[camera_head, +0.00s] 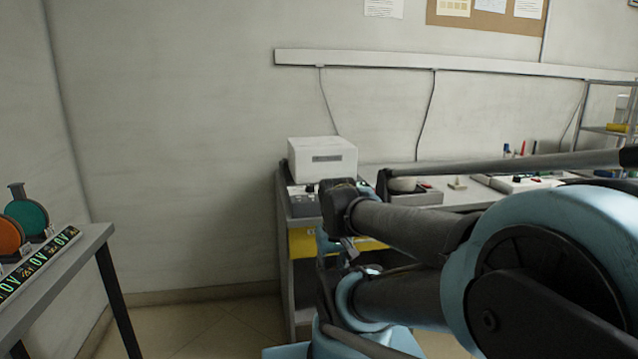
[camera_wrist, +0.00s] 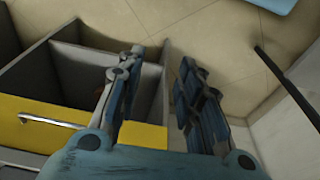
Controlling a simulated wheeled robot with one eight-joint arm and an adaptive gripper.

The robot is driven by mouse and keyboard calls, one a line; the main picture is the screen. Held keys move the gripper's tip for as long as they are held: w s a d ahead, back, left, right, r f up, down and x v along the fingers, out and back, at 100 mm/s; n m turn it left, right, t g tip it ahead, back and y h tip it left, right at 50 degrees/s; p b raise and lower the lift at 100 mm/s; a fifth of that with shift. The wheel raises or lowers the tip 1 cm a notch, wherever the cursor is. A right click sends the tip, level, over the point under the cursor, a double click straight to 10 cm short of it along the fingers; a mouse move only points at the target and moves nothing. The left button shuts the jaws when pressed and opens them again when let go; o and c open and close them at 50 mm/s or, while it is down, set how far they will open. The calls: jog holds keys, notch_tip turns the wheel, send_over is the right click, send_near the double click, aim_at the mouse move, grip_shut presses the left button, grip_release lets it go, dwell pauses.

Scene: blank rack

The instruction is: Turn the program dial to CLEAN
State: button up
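A white box-shaped machine (camera_head: 322,158) stands on the left end of the bench in the head view. A low grey control panel (camera_head: 303,203) with a small dark knob (camera_head: 310,188) sits at its front. I cannot tell whether this knob is the program dial, and no CLEAN marking is readable. My arm hides the panel's right part. My gripper (camera_wrist: 163,57) is open and empty in the wrist view, its two fingers apart. It is over or beside an open grey drawer with a yellow front, and no dial shows there.
The yellow-fronted drawer (camera_wrist: 85,131) has a silver handle. The bench (camera_head: 455,196) runs right along the wall, carrying small equipment. A side table (camera_head: 62,272) with coloured discs and green displays stands at left. Open floor (camera_head: 205,325) lies between them.

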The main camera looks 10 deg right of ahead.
jog(key=shift+o, duration=0.6)
jog(key=shift+o, duration=1)
jog(key=shift+s+r, duration=0.2)
jog(key=shift+r, duration=0.05)
notch_tip(320, 180, up, 31)
jog(key=n+g, duration=0.2)
jog(key=n, duration=0.7)
send_over(310, 185)
notch_tip(310, 185, down, 18)
jog(key=shift+r, duration=0.15)
